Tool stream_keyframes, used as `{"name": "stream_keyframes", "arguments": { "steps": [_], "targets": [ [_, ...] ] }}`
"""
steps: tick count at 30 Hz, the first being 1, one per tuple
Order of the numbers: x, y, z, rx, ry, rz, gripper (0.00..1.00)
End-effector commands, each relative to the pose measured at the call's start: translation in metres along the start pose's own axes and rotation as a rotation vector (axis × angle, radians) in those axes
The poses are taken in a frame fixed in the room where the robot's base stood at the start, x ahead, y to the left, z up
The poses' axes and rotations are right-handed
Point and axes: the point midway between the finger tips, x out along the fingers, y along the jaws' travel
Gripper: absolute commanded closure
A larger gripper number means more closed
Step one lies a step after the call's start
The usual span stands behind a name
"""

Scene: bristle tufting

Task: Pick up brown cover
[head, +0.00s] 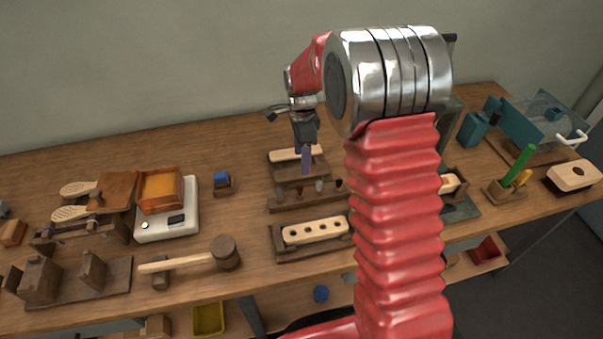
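My gripper (305,158) points down over the back middle of the bench, above a wooden rack (282,202). A brown slab (288,173) lies right under the fingertips and may be the brown cover. I cannot tell whether the fingers touch it. The fingers look narrow and bluish from here, and their opening does not show. A pale wooden strip (283,156) lies just behind the slab. Another flat brown piece (117,190) stands left of an orange-filled wooden box (160,190), far from my gripper.
A pale block with holes (315,230) sits in a dark tray in front of the rack. A mallet (226,253) lies front left, beside a white scale (180,222). My red arm hides the bench right of centre. Teal equipment (520,122) stands far right.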

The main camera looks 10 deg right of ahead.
Motion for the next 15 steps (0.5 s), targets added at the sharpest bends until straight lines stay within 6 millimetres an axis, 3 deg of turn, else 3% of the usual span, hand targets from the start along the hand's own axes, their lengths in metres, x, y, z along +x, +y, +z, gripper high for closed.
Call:
{"name": "stream_keyframes", "arguments": {
  "steps": [10, 15],
  "targets": [
    [0.002, 0.0, -0.001, 0.001, 0.0, 0.0, 0.42],
    [0.018, -0.003, -0.002, 0.001, 0.0, 0.002, 0.42]
  ]
}}
